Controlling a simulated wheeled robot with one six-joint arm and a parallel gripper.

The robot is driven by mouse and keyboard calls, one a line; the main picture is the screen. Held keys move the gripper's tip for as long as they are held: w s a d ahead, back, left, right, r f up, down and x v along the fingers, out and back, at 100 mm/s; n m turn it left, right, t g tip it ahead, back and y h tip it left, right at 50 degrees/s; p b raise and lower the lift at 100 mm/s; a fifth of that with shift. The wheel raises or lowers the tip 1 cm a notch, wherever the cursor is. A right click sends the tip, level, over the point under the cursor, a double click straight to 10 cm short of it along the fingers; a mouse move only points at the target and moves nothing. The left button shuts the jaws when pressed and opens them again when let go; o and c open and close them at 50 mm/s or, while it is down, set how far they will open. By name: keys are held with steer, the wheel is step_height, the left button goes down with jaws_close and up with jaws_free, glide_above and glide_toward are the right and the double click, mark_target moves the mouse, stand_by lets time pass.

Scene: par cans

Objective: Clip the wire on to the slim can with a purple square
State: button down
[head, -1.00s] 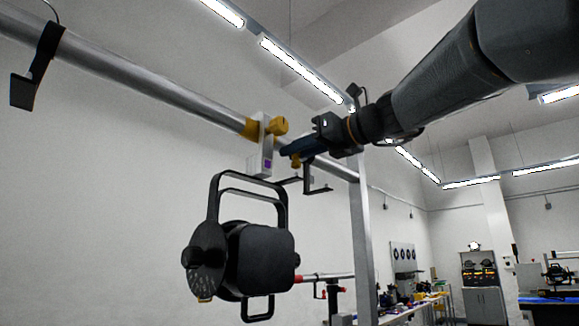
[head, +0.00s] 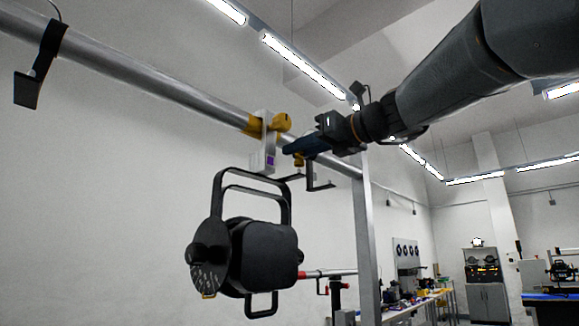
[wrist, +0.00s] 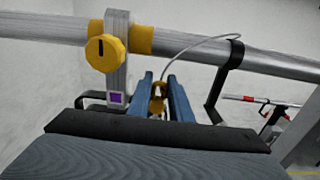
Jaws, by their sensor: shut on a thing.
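The can (head: 262,255) is black and hangs by its yoke from a silver clamp (head: 267,138) on the bar. The clamp has a yellow knob (head: 282,122) and a purple square (head: 271,160); the square also shows in the wrist view (wrist: 116,98). My gripper (head: 288,149) is just right of the clamp, below the bar. In the wrist view its blue fingers (wrist: 163,88) are shut on a yellow clip (wrist: 157,92). A thin grey wire (wrist: 195,50) arcs from the clip up to the right, toward the bar.
The silver bar (head: 150,80) runs across above the can. A black hook (head: 318,178) hangs from it right of my gripper, and another (head: 40,62) at far left. An upright post (head: 364,235) stands behind. Benches and equipment are far right.

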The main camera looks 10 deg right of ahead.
steer(key=shift+f+b, duration=0.4)
steer(key=shift+f, duration=0.65)
stand_by(1.4)
steer(key=c, duration=1.5)
jaws_free()
steer(key=shift+c, duration=0.2)
steer(key=b+v, duration=0.1)
steer(key=v, duration=0.6)
steer(key=shift+s+d, duration=0.25)
steer(key=shift+s, duration=0.05)
